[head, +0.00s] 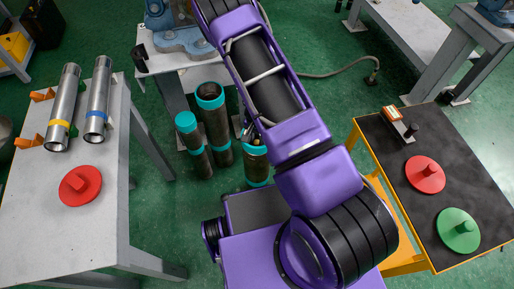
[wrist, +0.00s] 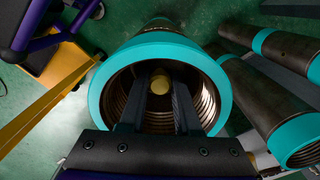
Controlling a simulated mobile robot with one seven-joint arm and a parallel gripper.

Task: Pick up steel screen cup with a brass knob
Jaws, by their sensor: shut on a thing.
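A brass knob (wrist: 159,86) shows between the two dark fingers of my gripper (wrist: 159,97) in the wrist view. The fingers are close together on it, so my gripper is shut on the knob. The steel screen cup's body is mostly hidden by the fingers and shadow, and I cannot tell its outline. Behind the fingers is the open mouth of a pipe with a teal end ring (wrist: 217,75). I cannot tell how deep the knob sits in it. In the head view, my arm covers most of the gripper, above the teal-ended pipe (head: 257,171).
Two more teal-ended pipes (head: 194,146) (head: 214,126) stand close to the left. A grey table (head: 110,205) holds steel tubes (head: 97,98) and a red disc (head: 80,186). A black-topped table (head: 395,170) at right holds a red disc (head: 425,174) and a green disc (head: 457,230).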

